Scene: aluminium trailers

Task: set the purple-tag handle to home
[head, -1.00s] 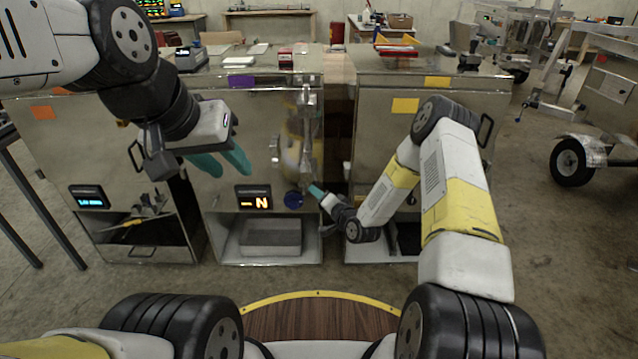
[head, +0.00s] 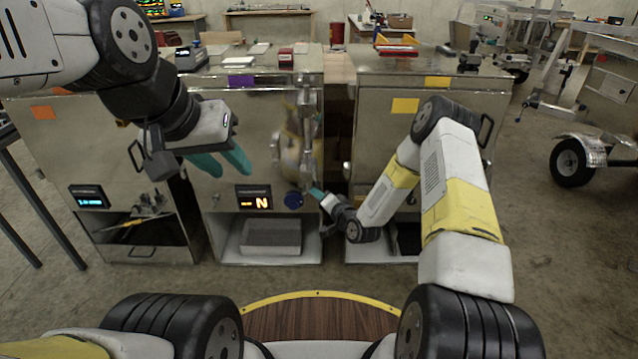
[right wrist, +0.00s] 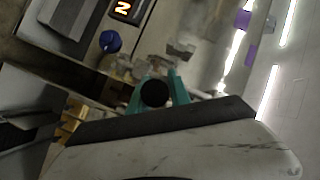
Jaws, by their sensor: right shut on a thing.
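The purple tag (head: 241,82) is on the upper front edge of the middle metal cabinet (head: 240,130). An upright silver bracket or lever (head: 307,130) runs down the cabinet's right side. My right gripper (head: 316,191) is low at its bottom end, beside the blue knob. In the right wrist view its teal fingers close on a round black knob (right wrist: 155,93), apparently the handle's end. The rest of the handle is hard to make out. The display (head: 254,198) reads an orange N with a dash. My left gripper (head: 222,163) is open and empty before the cabinet's left part.
A blue round knob (head: 293,201) sits right of the display; it also shows in the right wrist view (right wrist: 110,41). An orange-tag cabinet (head: 42,112) stands left, a yellow-tag cabinet (head: 437,82) right. A grey block (head: 272,238) lies in the middle cabinet's lower bay.

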